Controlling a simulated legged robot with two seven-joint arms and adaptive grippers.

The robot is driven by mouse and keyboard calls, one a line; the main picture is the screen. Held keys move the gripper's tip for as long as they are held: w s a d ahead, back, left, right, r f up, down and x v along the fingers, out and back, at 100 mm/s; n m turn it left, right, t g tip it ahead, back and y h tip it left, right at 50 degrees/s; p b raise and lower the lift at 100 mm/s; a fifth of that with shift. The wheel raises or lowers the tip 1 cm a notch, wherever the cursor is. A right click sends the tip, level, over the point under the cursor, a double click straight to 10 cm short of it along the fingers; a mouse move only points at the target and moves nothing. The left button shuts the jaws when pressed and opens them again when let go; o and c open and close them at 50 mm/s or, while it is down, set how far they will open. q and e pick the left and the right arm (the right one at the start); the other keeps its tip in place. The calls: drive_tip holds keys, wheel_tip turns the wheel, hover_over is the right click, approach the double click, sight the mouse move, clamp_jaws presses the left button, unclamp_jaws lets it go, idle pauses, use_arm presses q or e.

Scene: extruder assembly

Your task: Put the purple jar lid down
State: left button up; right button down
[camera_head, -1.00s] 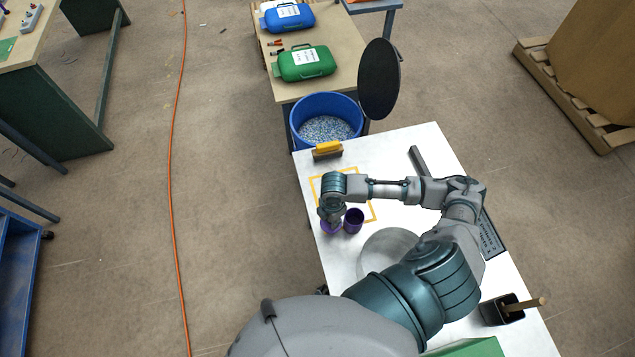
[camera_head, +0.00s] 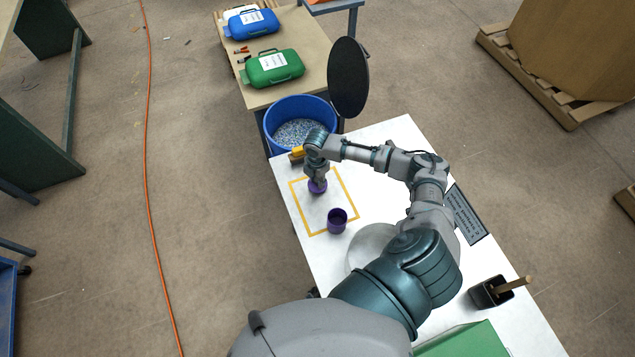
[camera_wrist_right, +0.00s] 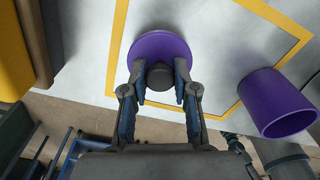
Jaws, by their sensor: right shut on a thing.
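The purple jar lid (camera_head: 317,187) is a round disc with a dark knob, inside the yellow taped square (camera_head: 293,205) on the white table. My right gripper (camera_wrist_right: 160,78) is shut on the knob, and the purple disc (camera_wrist_right: 152,45) shows beyond the fingers in the right wrist view. I cannot tell whether the lid touches the table. The purple jar (camera_head: 337,222) stands upright and open by the square's near edge; it also shows in the right wrist view (camera_wrist_right: 272,100), to the right of the lid and apart from it. My left gripper is not in view.
A yellow-topped block (camera_head: 297,154) stands near the table's far left corner, close to my right wrist. A blue bin (camera_head: 270,122) of pellets is beyond the table (camera_head: 400,135). A grey panel (camera_head: 466,214) and a black holder (camera_head: 489,293) lie to the right. The square's interior is mostly clear.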

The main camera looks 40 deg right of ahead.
sight(315, 181)
drive_tip(key=shift+a+f, duration=0.3)
drive_tip(key=shift+f, duration=0.4)
drive_tip(key=shift+a+f, duration=0.2)
drive_tip(key=shift+a, duration=0.05)
drive_tip(key=shift+a+r, duration=0.15)
drive_tip(key=shift+a, duration=0.3)
drive_tip(key=c, duration=1.1)
unclamp_jaws()
drive_tip(key=shift+d+f, duration=0.15)
drive_tip(key=shift+f, duration=0.05)
drive_tip(key=shift+o, duration=1)
drive_tip(key=shift+d, duration=0.25)
drive_tip(key=shift+s+d+f, duration=0.1)
drive_tip(key=shift+d+f, duration=0.1)
drive_tip(key=shift+d, duration=0.1)
drive_tip(key=shift+a+r, duration=0.15)
drive_tip(key=shift+a, duration=0.3)
drive_tip(key=shift+r, duration=0.25)
drive_tip(key=r, duration=1.1)
drive_tip(key=shift+d+r, duration=0.2)
drive_tip(key=shift+d, duration=0.05)
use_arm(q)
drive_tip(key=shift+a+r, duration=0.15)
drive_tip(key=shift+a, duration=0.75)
use_arm(e)
drive_tip(key=shift+a+r, duration=0.2)
drive_tip(key=shift+r, duration=0.05)
